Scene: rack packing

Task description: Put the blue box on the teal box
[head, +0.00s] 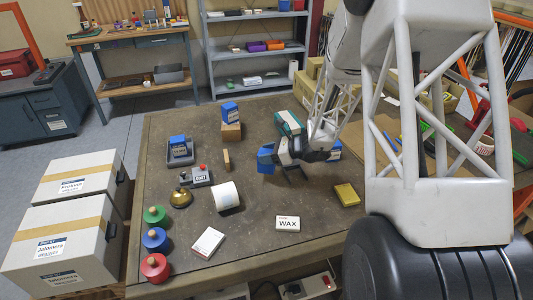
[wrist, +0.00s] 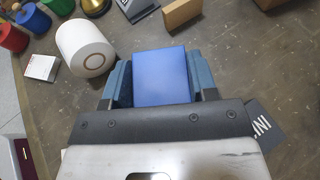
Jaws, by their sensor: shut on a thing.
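My gripper (head: 274,160) is shut on a blue box (wrist: 162,76), with one finger on each side of it in the wrist view. In the head view the blue box (head: 265,158) shows at the gripper's left end, above the middle of the table. The teal box (head: 288,122), teal with white, lies on the table behind my gripper, apart from the held box. My arm hides part of the area to its right.
A blue box (head: 229,110) sits on a brown block (head: 231,131); another is in a grey tray (head: 181,157). A WAX box (head: 287,224) and yellow box (head: 346,194) lie in front. Bare table lies between.

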